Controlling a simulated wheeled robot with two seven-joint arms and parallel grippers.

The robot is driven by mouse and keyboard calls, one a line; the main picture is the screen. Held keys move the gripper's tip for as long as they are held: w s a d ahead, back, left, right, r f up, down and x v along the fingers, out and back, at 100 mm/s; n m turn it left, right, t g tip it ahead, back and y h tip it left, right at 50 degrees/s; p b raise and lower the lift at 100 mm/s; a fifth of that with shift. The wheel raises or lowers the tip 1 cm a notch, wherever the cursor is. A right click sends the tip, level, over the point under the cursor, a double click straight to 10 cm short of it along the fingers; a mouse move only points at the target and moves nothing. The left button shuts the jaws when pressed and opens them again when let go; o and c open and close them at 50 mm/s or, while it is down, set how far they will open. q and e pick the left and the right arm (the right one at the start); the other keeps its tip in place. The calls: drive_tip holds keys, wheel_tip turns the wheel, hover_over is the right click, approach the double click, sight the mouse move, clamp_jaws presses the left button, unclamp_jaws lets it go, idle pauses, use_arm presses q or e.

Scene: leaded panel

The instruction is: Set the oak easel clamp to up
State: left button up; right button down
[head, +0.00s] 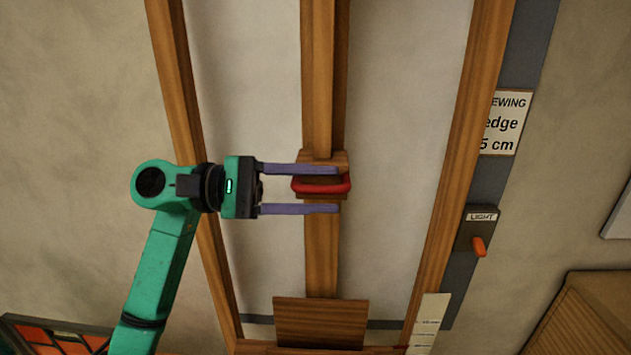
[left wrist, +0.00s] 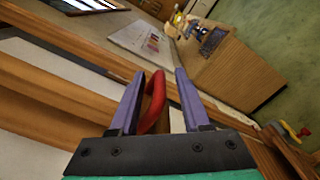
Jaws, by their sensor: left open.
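The oak easel clamp (head: 323,158) is a small wooden block on the easel's centre post (head: 321,245), with a red handle (head: 322,185) across its front. My left gripper (head: 338,189) comes in from the left and is open, one finger above the red handle and one below it. In the left wrist view the red handle (left wrist: 154,103) shows between the open fingers (left wrist: 158,75), nearer to the left finger. I cannot tell whether a finger touches it. My right gripper is in neither view.
A wooden ledge block (head: 320,322) is low on the post. A light switch (head: 479,246) with an orange lever and a sign (head: 505,122) are on the right. A leaded panel (head: 55,338) shows at bottom left, a wooden box (head: 585,315) at bottom right.

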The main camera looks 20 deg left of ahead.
use_arm(q)
drive_tip(key=shift+w, duration=0.15)
clamp_jaws()
idle(1.1)
